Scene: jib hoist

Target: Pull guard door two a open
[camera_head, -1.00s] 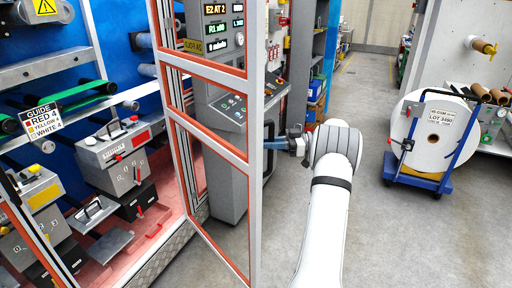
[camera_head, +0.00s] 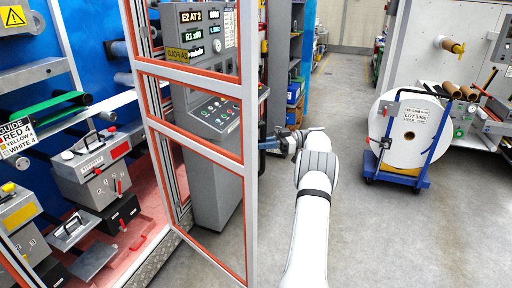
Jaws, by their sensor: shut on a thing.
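The guard door (camera_head: 250,190) is a tall light-grey frame with orange-red edging and clear panes. It stands swung out from the machine, and the machine's inside shows to its left. A dark handle (camera_head: 262,133) is on the door's right upright, partly hidden. My gripper (camera_head: 267,144) is at this handle, coming from the right, and is shut on it. The fingertips are small and partly hidden behind the upright.
A grey control console (camera_head: 215,120) stands behind the door. A blue cart (camera_head: 397,178) with a large white roll stands at the right. Grey floor (camera_head: 375,240) is clear between my arm and the cart. A guide sign (camera_head: 17,138) hangs at the left.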

